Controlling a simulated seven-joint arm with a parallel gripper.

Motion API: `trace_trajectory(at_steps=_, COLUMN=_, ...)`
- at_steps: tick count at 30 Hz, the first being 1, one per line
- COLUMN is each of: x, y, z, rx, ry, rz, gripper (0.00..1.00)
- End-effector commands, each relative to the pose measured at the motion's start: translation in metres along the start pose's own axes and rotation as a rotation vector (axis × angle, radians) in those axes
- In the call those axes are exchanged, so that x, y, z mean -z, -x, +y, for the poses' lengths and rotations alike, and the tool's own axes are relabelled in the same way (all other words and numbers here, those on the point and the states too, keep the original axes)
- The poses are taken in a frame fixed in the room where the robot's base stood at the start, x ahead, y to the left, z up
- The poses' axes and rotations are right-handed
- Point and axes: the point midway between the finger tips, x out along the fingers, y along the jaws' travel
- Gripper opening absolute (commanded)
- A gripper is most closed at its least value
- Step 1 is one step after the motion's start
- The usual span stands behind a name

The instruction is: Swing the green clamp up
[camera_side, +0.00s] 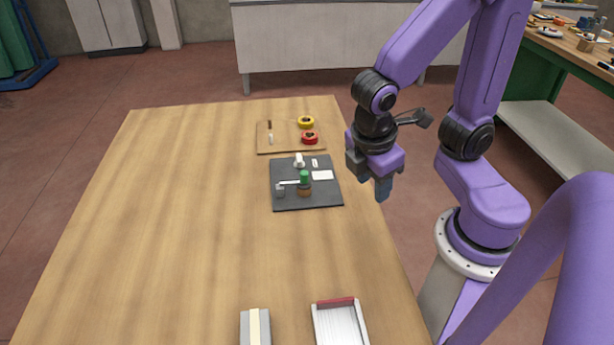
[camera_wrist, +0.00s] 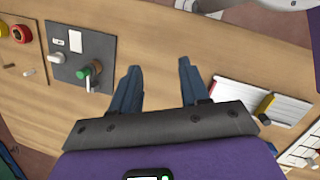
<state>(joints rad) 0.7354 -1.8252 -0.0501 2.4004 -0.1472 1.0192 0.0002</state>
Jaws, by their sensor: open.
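The green clamp (camera_side: 304,176) is a small green cylinder by a brown base, with a pale bar reaching left from it. It stands on a dark square plate (camera_side: 290,203) in the middle of the table. In the wrist view the green clamp (camera_wrist: 82,72) is at the left, with the brown round part beside it. My gripper (camera_side: 383,188) is raised to the right of the plate, apart from the clamp. In the wrist view my gripper (camera_wrist: 160,88) has its two fingers spread with bare wood between them. The clamp's exact tilt is too small to tell.
A white knob (camera_side: 299,160) and white label (camera_side: 322,175) are also on the plate. A wooden board (camera_side: 288,147) behind carries red and yellow round parts. A grey block (camera_side: 255,328) and a white tray (camera_side: 350,325) are at the front. The table's left is clear.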

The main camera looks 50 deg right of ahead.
Motion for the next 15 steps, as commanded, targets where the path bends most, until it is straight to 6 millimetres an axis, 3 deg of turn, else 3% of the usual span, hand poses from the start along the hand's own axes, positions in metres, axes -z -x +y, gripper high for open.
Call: trace_trajectory(at_steps=15, x=0.062, y=-0.049, z=0.073, rx=-0.263, ry=0.238, rz=-0.607, gripper=0.45)
